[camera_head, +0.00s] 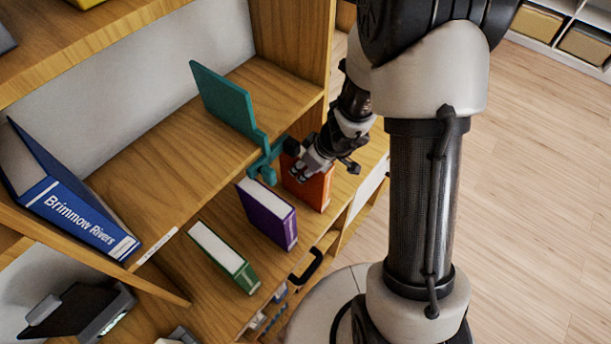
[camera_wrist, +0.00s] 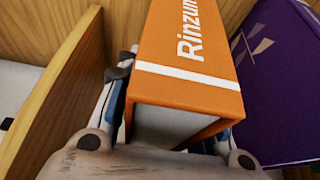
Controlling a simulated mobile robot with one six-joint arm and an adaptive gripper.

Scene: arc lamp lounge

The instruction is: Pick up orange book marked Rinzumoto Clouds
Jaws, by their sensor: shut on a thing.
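The orange book (camera_head: 314,188) stands on the lower shelf at its right end, partly hidden behind my gripper in the head view. In the wrist view the orange book (camera_wrist: 193,65) fills the middle, with "Rinzum" and a white band readable on its spine; the rest of the title is out of frame. My gripper (camera_head: 299,172) is shut on the orange book, with one finger on each side of it. The wrist view also shows my gripper (camera_wrist: 170,128) around the book's near end. I cannot tell whether the book is clear of the shelf.
A purple book (camera_head: 267,214) stands close left of the orange one, and a green book (camera_head: 223,256) is further left. A teal bookend-like piece (camera_head: 225,100) is on the shelf above. A blue book marked Brimmow Rivers (camera_head: 75,200) leans at left. A wooden panel (camera_wrist: 60,100) is close beside my gripper.

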